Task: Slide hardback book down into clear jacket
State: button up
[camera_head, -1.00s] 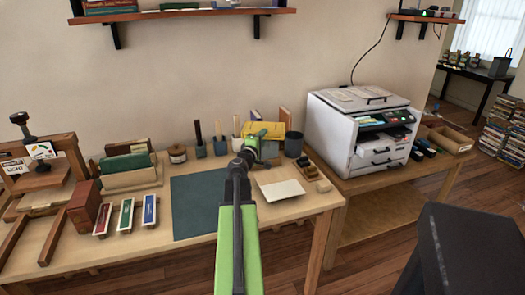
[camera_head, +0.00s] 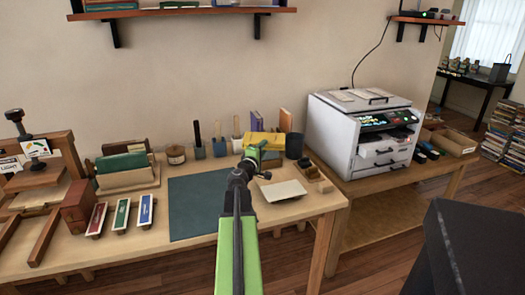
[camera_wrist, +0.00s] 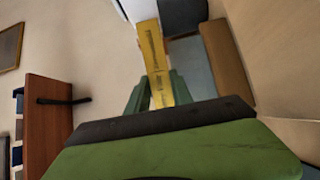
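A yellow hardback book (camera_head: 266,139) is at my gripper, above the back right of the desk. In the wrist view the yellow book (camera_wrist: 153,55) stands narrow, with dark lettering, between the two green fingers of my gripper (camera_wrist: 158,92). The fingers lie against its sides, and its lower end is hidden behind the gripper body. In the head view my gripper (camera_head: 257,156) is green and partly covers the book. A pale flat sheet (camera_head: 284,191) lies on the desk right of the gripper. I cannot make out a clear jacket.
A teal mat (camera_head: 197,207) lies left of my arm on the desk (camera_head: 166,257). Tool pots, a dark cup (camera_head: 294,145) and a small wooden holder (camera_head: 312,172) stand near the back. A white printer (camera_head: 335,135) stands to the right. The mat is clear.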

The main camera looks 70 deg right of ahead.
jog(key=o, duration=0.5)
jog(key=shift+c, duration=0.2)
jog(key=a+r+p, duration=0.1)
jog(key=a, duration=0.6)
jog(key=shift+a+r, duration=0.15)
jog(key=shift+a, duration=0.1)
